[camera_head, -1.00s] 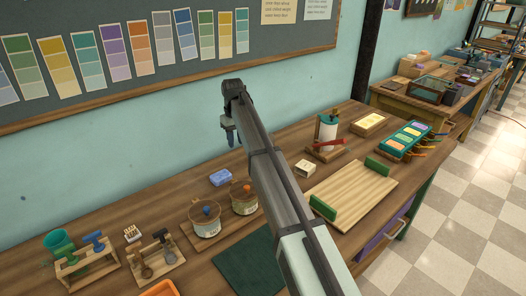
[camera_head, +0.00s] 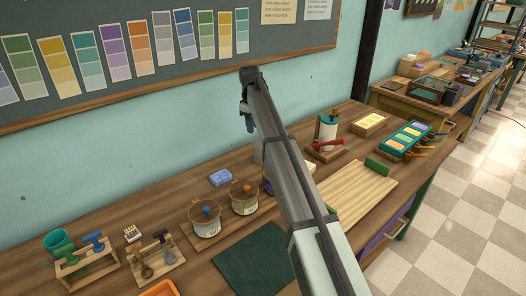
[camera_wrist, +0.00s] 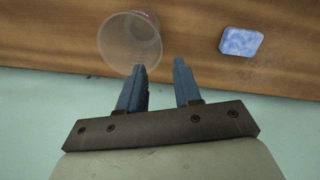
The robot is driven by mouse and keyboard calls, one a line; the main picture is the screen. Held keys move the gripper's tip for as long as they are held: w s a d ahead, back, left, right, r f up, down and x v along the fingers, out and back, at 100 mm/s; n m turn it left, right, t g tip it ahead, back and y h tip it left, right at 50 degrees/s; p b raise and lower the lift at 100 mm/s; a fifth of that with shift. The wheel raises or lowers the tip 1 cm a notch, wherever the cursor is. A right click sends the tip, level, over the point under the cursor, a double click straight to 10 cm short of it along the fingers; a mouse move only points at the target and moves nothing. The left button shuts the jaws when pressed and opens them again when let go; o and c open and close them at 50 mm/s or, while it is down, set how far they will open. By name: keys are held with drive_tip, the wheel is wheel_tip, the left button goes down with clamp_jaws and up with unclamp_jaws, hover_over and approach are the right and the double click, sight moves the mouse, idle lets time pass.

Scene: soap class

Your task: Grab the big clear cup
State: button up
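The big clear cup (camera_wrist: 130,42) shows in the wrist view at top left, its round open rim toward the camera. It stands on the wooden table near the wall-side edge. In the head view a small greyish part beside my arm, likely the cup (camera_head: 258,152), is mostly hidden by the arm. My gripper (camera_wrist: 162,68) is open and empty, with two blue fingers apart. The left fingertip overlaps the cup's lower right rim in the picture; I cannot tell whether they touch. The cup lies left of the finger gap. In the head view my gripper (camera_head: 247,124) is above the table's back, near the wall.
A blue soap bar (camera_wrist: 240,41) lies right of the cup. The wall is close behind.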

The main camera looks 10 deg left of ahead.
hover_over(256, 152)
drive_tip(key=f, duration=0.7)
drive_tip(key=shift+a, duration=0.2)
drive_tip(key=shift+d+f, duration=0.15)
drive_tip(key=shift+f, duration=1.2)
drive_tip(key=shift+d+f, duration=0.15)
drive_tip(key=shift+f, duration=1.15)
drive_tip(key=shift+c, duration=0.4)
clamp_jaws()
